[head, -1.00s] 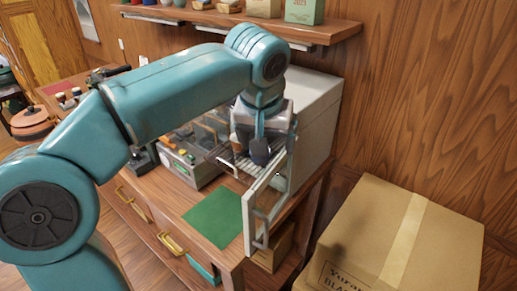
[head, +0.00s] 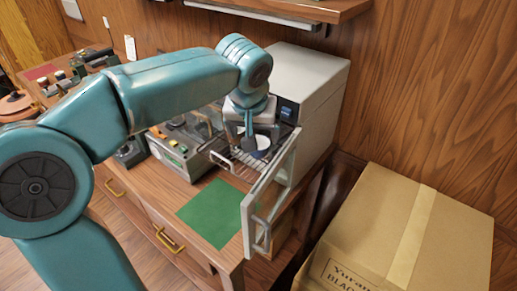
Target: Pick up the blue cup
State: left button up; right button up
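A small cup (head: 263,143) with a white inside and a blue outer side sits on the wire rack of the open oven (head: 318,92), partly hidden by my gripper. My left gripper (head: 250,141) comes down from above at the oven's mouth, with a finger just left of the cup in the picture. I cannot tell whether it touches the cup or how far its fingers are apart. My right gripper is not in view.
The oven's glass door (head: 270,205) stands open toward the front. A green mat (head: 211,213) lies clear on the counter. A grey box with small items (head: 180,150) stands left of the oven. A cardboard box (head: 385,235) is at the right.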

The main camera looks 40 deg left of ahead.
aim_at(259, 141)
pick_arm(q)
jog(key=shift+w+a+f, duration=0.2)
jog(key=shift+f, duration=0.2)
jog(key=shift+w+a+f, duration=0.2)
jog(key=shift+f, duration=0.15)
jog(key=x, duration=0.2)
jog(key=p+x, duration=0.1)
jog(key=x, duration=0.2)
jog(key=shift+w+r, duration=0.1)
jog(key=shift+w, duration=0.25)
jog(key=shift+d+r, duration=0.1)
jog(key=shift+d, duration=0.1)
jog(key=shift+s, duration=0.1)
jog(key=c, duration=1.1)
